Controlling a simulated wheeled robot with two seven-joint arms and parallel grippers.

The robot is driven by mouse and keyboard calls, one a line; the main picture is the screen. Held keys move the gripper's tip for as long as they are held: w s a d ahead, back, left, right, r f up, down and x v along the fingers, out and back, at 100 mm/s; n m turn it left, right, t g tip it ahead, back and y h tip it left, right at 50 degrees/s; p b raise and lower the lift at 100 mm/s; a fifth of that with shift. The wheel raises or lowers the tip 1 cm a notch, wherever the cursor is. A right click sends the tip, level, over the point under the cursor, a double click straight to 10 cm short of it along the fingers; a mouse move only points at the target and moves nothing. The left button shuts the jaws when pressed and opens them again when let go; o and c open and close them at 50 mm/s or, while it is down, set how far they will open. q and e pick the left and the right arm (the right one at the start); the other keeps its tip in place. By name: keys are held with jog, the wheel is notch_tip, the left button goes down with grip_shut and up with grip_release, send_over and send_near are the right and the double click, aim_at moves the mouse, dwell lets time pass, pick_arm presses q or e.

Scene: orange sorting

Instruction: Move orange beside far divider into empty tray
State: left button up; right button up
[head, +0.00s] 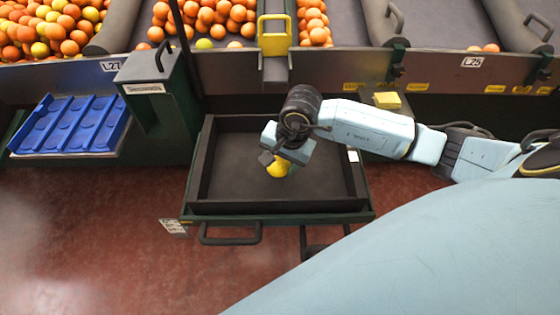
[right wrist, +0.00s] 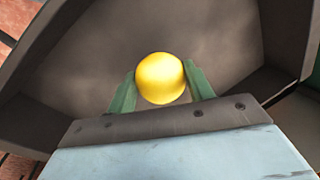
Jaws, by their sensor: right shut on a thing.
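A yellow-orange fruit (head: 278,169) shows below my right gripper (head: 279,160) in the head view, over the dark tray (head: 230,208). In the right wrist view the same fruit (right wrist: 160,78) sits between the two green fingers of the right gripper (right wrist: 160,88), which is shut on it. The tray has no other fruit that I can see. Whether the fruit touches the tray floor I cannot tell. My left gripper is not in view.
Bins of oranges (head: 60,28) line the back, with grey dividers (head: 385,22) between them. A blue ribbed tray (head: 72,124) is at left, beside a dark box labelled Seconds (head: 160,90). The red floor is clear in front.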

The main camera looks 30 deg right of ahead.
jog(key=shift+s+d+f+b, duration=0.1)
jog(key=shift+f+b, duration=0.2)
jog(key=shift+f, duration=0.25)
jog(key=shift+s+d+f+b, duration=0.2)
jog(key=shift+f+b, duration=0.55)
jog(key=shift+b, duration=0.05)
dwell(0.3)
jog(key=o, duration=1.1)
jog(key=shift+o, duration=0.3)
jog(key=o, duration=0.4)
jog(key=shift+r, duration=0.15)
